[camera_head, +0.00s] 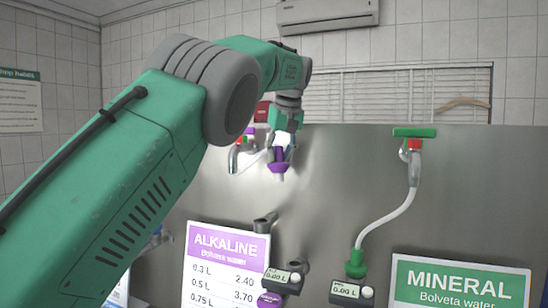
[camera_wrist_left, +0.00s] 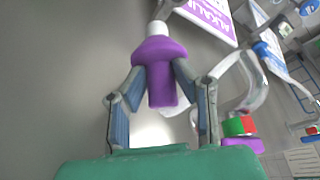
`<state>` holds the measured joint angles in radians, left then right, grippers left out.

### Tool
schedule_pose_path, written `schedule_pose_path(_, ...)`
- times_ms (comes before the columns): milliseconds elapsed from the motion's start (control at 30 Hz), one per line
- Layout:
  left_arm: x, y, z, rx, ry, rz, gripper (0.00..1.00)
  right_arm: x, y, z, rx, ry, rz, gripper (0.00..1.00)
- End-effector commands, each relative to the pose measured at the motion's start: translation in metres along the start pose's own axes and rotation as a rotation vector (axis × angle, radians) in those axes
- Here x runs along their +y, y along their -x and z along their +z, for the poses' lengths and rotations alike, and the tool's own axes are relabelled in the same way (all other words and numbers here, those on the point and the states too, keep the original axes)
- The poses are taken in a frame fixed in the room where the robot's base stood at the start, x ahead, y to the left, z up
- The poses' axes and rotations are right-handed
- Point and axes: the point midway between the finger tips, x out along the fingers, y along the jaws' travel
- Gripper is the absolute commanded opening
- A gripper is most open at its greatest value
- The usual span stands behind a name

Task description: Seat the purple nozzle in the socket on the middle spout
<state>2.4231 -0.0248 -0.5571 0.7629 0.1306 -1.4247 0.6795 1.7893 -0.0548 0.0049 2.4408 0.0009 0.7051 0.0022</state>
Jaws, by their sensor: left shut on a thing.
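My left gripper (camera_head: 285,145) is shut on the purple nozzle (camera_head: 278,167) in front of the steel panel. In the left wrist view its two fingers (camera_wrist_left: 162,88) pinch the nozzle's narrow purple part; the flared purple collar (camera_wrist_left: 158,50) and a white piece (camera_wrist_left: 158,30) lie beyond the fingers. In the head view the nozzle hangs roughly upright, clearly above a grey stub (camera_head: 265,222) on the panel, which looks like the middle spout. Its socket opening is too small to make out. My right gripper is not in view.
A metal tap (camera_head: 245,147) stands just left of my gripper. To the right a white hose (camera_head: 392,220) runs from a green-handled tap (camera_head: 414,133) to a green nozzle (camera_head: 356,264). Small displays (camera_head: 283,281) and the ALKALINE sign (camera_head: 228,265) sit low on the panel.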

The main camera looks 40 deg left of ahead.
Motion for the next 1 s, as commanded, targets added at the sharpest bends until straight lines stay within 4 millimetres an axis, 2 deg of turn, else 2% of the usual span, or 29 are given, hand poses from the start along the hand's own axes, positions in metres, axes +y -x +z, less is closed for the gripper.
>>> schedule_pose_path(600, 0.035, 0.011, 0.02, -0.001, -0.001, 0.002, 0.0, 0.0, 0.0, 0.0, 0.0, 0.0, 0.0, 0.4)
schedule_pose_path(1000, 0.041, 0.013, 0.025, -0.001, 0.0, 0.001, 0.0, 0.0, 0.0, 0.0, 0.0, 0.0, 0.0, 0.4)
